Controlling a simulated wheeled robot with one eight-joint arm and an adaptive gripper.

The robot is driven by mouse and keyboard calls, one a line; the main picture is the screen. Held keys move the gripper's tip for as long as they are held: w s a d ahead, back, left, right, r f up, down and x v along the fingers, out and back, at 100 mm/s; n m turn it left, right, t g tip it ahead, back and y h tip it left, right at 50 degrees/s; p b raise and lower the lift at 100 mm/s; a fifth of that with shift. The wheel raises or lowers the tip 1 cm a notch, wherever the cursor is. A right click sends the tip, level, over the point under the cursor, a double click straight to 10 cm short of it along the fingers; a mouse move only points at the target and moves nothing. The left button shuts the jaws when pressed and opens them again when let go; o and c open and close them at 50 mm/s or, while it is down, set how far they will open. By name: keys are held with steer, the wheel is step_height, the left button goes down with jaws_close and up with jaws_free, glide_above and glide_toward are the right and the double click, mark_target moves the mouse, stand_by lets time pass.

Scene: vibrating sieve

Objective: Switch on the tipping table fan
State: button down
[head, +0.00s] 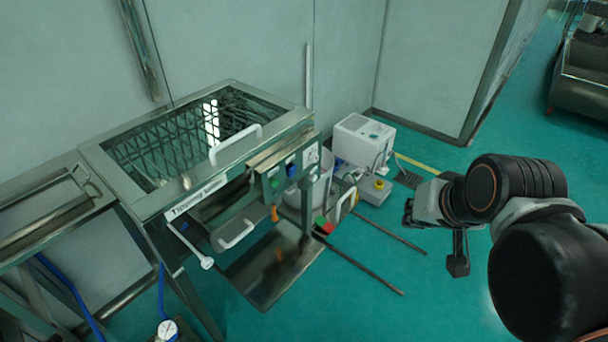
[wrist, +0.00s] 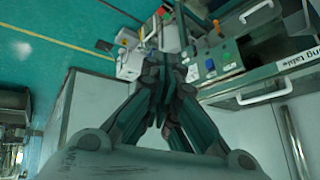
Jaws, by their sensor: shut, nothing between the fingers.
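The tipping table (head: 155,207) stands at the left in the head view, labelled on its front edge, with a glass lid and a white handle (head: 236,147). A control panel at its right front carries a green switch (head: 275,183) and a blue one (head: 291,168). The panel also shows in the wrist view, with a green part (wrist: 209,65) and a blue part (wrist: 225,41). My gripper (head: 408,212) is right of the table, well apart from the panel. In the wrist view my gripper (wrist: 182,72) has its fingers together, empty. I cannot tell which switch runs the fan.
A white box machine (head: 362,140) and a grey box with a yellow-topped control (head: 377,187) stand on the floor behind the table's right end. Dark rails (head: 365,265) lie on the floor before them. Green floor between table and arm is otherwise clear.

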steer(key=w+a+f+m+y+p, duration=0.1)
steer(key=w+a+f+m+y, duration=0.15)
steer(key=w+m, duration=0.6)
steer(key=w+a+f+m+y+p, duration=0.1)
steer(key=w+a+f+m+y, duration=0.2)
steer(key=w, duration=1)
steer(key=w+a+f+m+y, duration=0.1)
steer(key=w+a+f+m, duration=0.2)
steer(key=w+f+m, duration=0.2)
steer(key=w+a+f+m+y+p, duration=0.1)
steer(key=w+a+f+m, duration=0.2)
steer(key=f, duration=0.9)
steer(key=w+m, duration=0.3)
steer(key=shift+m+y, duration=0.35)
steer(key=b, duration=0.5)
glide_toward(294, 175)
steer(key=shift+x, duration=2.3)
